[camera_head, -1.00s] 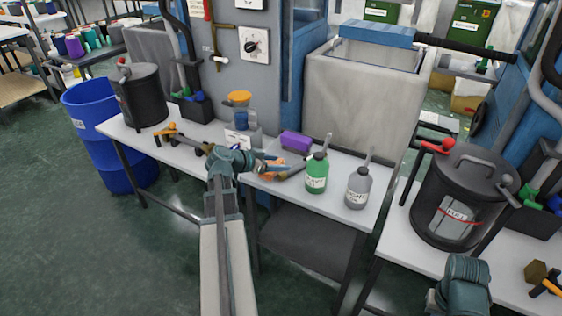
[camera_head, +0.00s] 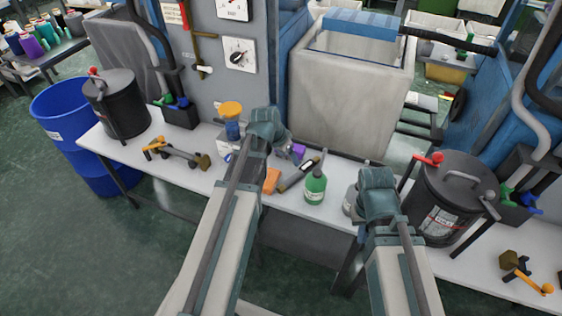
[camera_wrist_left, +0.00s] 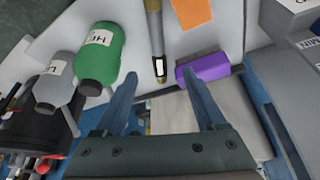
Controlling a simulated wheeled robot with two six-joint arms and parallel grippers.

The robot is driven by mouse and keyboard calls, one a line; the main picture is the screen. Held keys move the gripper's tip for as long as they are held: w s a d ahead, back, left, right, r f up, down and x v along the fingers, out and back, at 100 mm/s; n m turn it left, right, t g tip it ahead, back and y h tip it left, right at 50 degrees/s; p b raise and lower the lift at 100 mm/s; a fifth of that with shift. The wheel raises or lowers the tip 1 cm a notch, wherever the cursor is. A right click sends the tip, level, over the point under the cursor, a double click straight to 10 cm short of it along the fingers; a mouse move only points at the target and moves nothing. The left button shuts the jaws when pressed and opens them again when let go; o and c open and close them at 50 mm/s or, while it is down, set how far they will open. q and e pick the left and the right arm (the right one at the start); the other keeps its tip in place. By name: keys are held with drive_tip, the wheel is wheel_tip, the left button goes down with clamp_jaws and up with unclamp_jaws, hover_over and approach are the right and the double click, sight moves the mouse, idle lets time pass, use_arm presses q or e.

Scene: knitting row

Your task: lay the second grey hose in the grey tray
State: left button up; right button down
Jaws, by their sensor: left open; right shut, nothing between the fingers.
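A dark grey hose (camera_head: 158,50) hangs on the left machine, above a black holder (camera_head: 181,114) with green and blue fittings. Another grey hose (camera_head: 523,85) runs down at the far right. I cannot tell which is the second one, and I cannot make out a grey tray for certain. My left gripper (camera_head: 288,148) is over the middle bench; in the left wrist view it (camera_wrist_left: 163,92) is open and empty, its right fingertip close by a purple block (camera_wrist_left: 204,68). My right gripper (camera_head: 376,190) is shut and empty beside the grey bottle; its fingertips are mostly hidden.
The bench holds a green bottle (camera_head: 315,187), a partly hidden grey bottle (camera_head: 350,198), an orange block (camera_head: 272,181), a rod-like tool (camera_head: 299,174) and a yellow-capped jar (camera_head: 231,122). Black lidded pots (camera_head: 117,104) (camera_head: 450,197) stand at both sides. A large pale bin (camera_head: 345,100) is behind.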

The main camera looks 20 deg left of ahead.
use_arm(q)
drive_tip(key=b, duration=0.8)
hover_over(299, 172)
drive_tip(key=s+a, duration=0.2)
drive_tip(key=s, duration=0.1)
drive_tip(key=f, duration=0.7)
drive_tip(key=shift+w+d+f, duration=0.1)
drive_tip(key=shift+w+d, duration=0.05)
drive_tip(key=shift+w, duration=0.05)
drive_tip(key=shift+w+d+f, duration=0.1)
drive_tip(key=shift+w+f, duration=0.05)
drive_tip(key=shift+f, duration=0.15)
drive_tip(key=b+x, duration=0.5)
drive_tip(key=shift+d+f, duration=0.15)
drive_tip(key=shift+d, duration=0.1)
clamp_jaws()
